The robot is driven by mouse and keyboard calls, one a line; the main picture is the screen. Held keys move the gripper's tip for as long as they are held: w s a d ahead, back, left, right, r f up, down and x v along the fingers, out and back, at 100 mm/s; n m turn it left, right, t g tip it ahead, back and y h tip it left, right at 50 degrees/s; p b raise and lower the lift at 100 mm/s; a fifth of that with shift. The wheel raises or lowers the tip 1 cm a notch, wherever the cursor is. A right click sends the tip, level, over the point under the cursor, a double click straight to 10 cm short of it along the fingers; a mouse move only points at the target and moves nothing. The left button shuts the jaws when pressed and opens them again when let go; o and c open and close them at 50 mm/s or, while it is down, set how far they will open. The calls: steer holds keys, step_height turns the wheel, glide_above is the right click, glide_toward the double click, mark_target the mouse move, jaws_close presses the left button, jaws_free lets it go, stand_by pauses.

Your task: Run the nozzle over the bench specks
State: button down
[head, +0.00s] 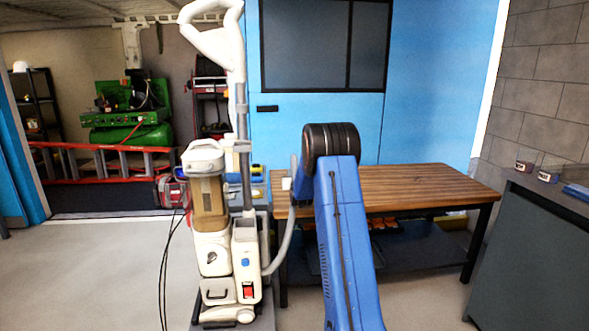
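A wooden bench (430,180) with a slatted top stands ahead, right of centre. I make out no specks on the part of its top that shows. A cream upright vacuum cleaner (212,225) stands left of the bench. I cannot make out a nozzle. A small white object (286,183) shows at the bench's left end; I cannot tell what it is. My arm hides part of the bench, and my gripper does not show.
A dark grey cabinet (530,255) stands at the right, with small containers (548,174) on top. A blue wall with a dark window (325,45) is behind the bench. Black cables (165,265) hang left of the vacuum. A green compressor (130,130) is far left. The left floor is clear.

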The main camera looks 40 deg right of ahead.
mark_target(294, 167)
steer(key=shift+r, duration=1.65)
